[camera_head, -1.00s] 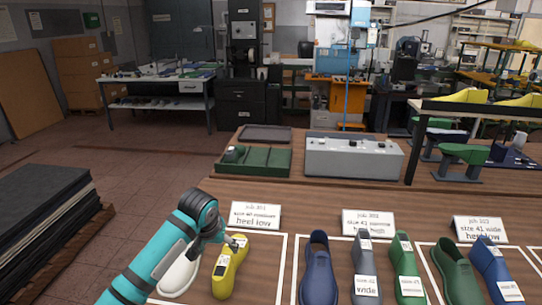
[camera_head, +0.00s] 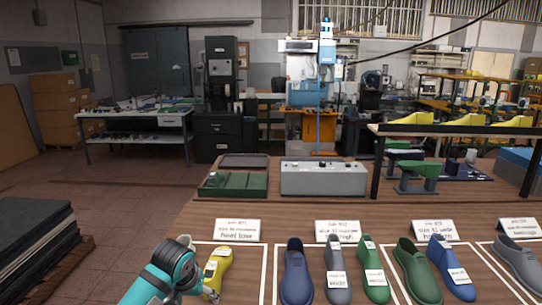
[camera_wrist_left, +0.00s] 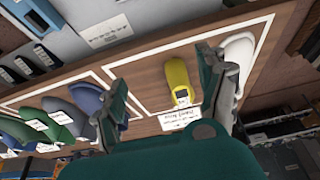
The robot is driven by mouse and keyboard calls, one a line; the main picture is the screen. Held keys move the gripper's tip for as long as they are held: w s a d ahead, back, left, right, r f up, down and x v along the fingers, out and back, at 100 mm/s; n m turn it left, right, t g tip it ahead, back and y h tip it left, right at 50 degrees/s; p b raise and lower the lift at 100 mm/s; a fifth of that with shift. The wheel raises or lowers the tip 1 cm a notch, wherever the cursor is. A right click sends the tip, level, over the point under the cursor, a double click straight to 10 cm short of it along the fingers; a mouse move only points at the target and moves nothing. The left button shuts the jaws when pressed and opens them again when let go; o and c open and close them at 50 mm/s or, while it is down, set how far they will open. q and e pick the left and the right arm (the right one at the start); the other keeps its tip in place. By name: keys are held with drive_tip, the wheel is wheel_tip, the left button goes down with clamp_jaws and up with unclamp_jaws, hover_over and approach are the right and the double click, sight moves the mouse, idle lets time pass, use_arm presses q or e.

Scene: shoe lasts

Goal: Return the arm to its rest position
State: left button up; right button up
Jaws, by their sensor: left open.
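My left arm comes in from the bottom left of the head view, and my left gripper (camera_head: 200,290) hangs low at the bottom edge, by the yellow shoe last. In the left wrist view the left gripper (camera_wrist_left: 165,95) has its two fingers spread wide with nothing between them on the near side. The yellow last (camera_head: 217,268) lies on the table, and it shows beyond the open fingers in the wrist view (camera_wrist_left: 178,78). A white shoe (camera_wrist_left: 238,55) lies beside it, partly behind one finger. My right gripper is in neither view.
The wooden table (camera_head: 290,212) holds blue (camera_head: 296,272), green (camera_head: 375,270) and grey (camera_head: 518,262) footwear pieces in white-outlined areas with cards (camera_head: 238,229). A green tray (camera_head: 234,185) and a grey box (camera_head: 323,178) stand behind. A stack of dark sheets (camera_head: 35,240) is at left.

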use_arm(q)
drive_tip(key=s+d+f+m+h, duration=0.1)
drive_tip(key=s+d+f, duration=0.1)
drive_tip(key=s+f, duration=0.45)
drive_tip(key=s+d+f+m, duration=0.15)
drive_tip(key=s+f, duration=0.25)
drive_tip(key=s, duration=0.6)
drive_tip(key=s+a+n+g+y, duration=0.1)
drive_tip(key=s+a, duration=0.2)
drive_tip(key=s, duration=0.7)
drive_tip(key=s+a, duration=0.2)
drive_tip(key=s, duration=0.7)
wheel_tip(320, 180, down, 30)
drive_tip(key=s+f+g+b, duration=0.1)
drive_tip(key=s+b, duration=0.1)
drive_tip(key=b, duration=0.2)
drive_tip(key=s+a+f+g+b, duration=0.1)
drive_tip(key=s+a+f, duration=0.2)
drive_tip(key=s+f, duration=1.3)
drive_tip(key=shift+f+g+b, duration=0.15)
drive_tip(key=shift+g+b, duration=0.15)
drive_tip(key=shift+b, duration=0.1)
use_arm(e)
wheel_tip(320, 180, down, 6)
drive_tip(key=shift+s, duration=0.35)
